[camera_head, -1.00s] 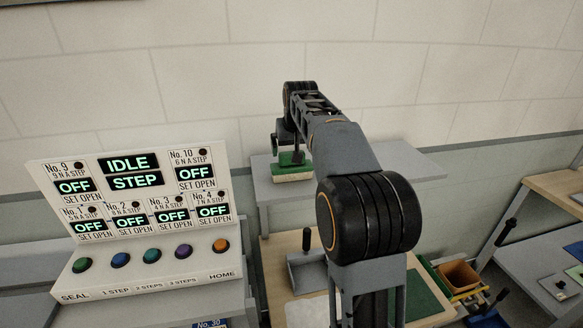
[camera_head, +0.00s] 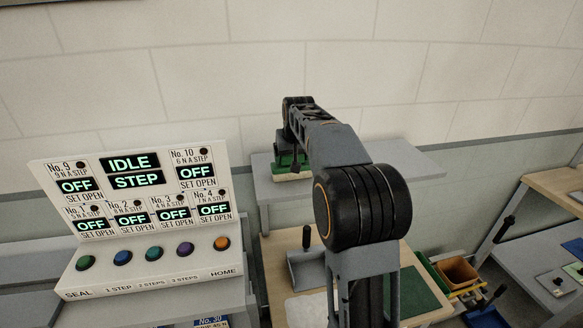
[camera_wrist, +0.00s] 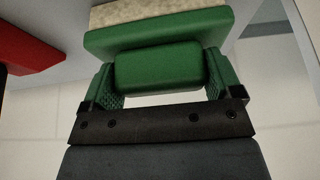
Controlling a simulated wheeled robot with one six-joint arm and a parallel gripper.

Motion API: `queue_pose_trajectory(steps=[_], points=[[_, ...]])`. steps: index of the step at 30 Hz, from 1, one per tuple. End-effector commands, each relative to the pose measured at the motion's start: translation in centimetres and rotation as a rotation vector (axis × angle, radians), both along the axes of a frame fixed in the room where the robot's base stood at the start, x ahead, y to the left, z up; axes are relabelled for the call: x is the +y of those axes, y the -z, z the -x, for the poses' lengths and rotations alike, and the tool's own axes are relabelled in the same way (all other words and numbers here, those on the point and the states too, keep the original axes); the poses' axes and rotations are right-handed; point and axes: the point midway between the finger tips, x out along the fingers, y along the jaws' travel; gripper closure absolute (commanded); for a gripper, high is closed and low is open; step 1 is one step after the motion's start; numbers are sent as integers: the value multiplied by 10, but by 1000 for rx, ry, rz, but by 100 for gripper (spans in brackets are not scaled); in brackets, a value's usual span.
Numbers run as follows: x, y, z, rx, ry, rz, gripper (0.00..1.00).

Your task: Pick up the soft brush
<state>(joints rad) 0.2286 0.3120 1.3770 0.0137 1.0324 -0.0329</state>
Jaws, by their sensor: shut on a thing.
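The soft brush (camera_head: 292,176) has a green back and pale bristles. It is on the grey shelf by the wall in the head view, partly hidden by my arm. In the wrist view its green grip block (camera_wrist: 158,68) sits between the two ridged green fingers of my gripper (camera_wrist: 163,78). The fingers are shut on the block's two sides. The pale bristles (camera_wrist: 150,12) face away from my gripper, at the top of the wrist view. I cannot tell whether they touch the shelf.
A red object (camera_wrist: 28,48) is close beside the brush in the wrist view. A control panel (camera_head: 135,215) stands at the left. The shelf's right part (camera_head: 400,165) is clear.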

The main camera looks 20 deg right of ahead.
Motion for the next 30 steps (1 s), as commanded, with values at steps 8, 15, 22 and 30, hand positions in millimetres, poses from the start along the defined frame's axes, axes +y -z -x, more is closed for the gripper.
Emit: queue_pose_trajectory(steps=[8,15,22,30], points=[[0,-1,0,-2,0,0,44],[0,-10,-1,-4,0,1,44],[-3,-47,14,-9,1,2,44],[-15,-96,65,-6,4,2,44]])
